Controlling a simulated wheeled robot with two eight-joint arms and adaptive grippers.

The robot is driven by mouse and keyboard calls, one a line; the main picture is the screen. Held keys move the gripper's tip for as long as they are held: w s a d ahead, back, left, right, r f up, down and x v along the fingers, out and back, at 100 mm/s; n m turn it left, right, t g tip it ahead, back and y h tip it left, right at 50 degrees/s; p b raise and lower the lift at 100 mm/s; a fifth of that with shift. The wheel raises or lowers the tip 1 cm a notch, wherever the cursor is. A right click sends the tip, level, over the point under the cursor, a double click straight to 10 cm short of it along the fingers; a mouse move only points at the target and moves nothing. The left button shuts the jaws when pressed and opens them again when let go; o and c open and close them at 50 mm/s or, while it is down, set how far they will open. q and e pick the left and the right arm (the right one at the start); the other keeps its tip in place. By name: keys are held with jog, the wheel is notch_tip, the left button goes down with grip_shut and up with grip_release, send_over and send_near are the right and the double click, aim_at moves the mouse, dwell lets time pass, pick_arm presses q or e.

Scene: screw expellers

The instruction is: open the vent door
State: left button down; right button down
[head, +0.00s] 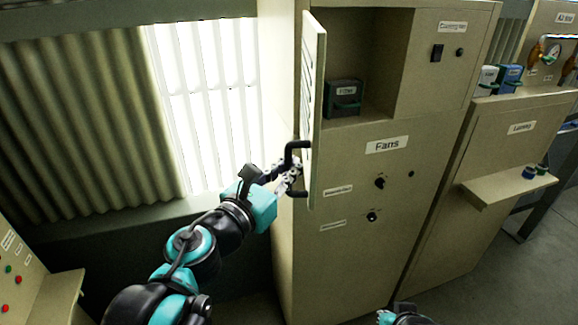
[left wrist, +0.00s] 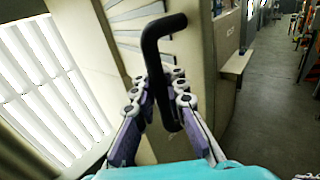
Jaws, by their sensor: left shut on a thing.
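The vent door (head: 314,110) is a beige slatted panel hinged on the left of a tall beige cabinet (head: 345,250). It stands swung out from the cabinet, nearly edge-on in the head view, and the compartment behind it is exposed. Its black handle (head: 298,146) is a bent bar, also seen in the left wrist view (left wrist: 152,50). My left gripper (head: 288,178) is shut on the handle, with its fingers on either side of the bar in the left wrist view (left wrist: 160,100). Only a small part of my right arm shows at the bottom edge; its fingers cannot be made out clearly.
A dark filter box (head: 344,97) sits inside the open compartment. Below are a "Fans" label (head: 387,145) and knobs (head: 380,183). A bright window (head: 205,100) is at left. Another cabinet with a small shelf (head: 505,188) stands at right. Open floor lies at lower right.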

pick_arm(q)
jog(key=c, duration=1.6)
grip_release()
jog(key=shift+s, duration=0.1)
jog(key=shift+o, duration=0.3)
jog(key=shift+s, duration=0.2)
jog(key=shift+s+a, duration=0.1)
jog(key=shift+a, duration=0.05)
jog(key=v, duration=0.7)
jog(key=shift+s, duration=0.2)
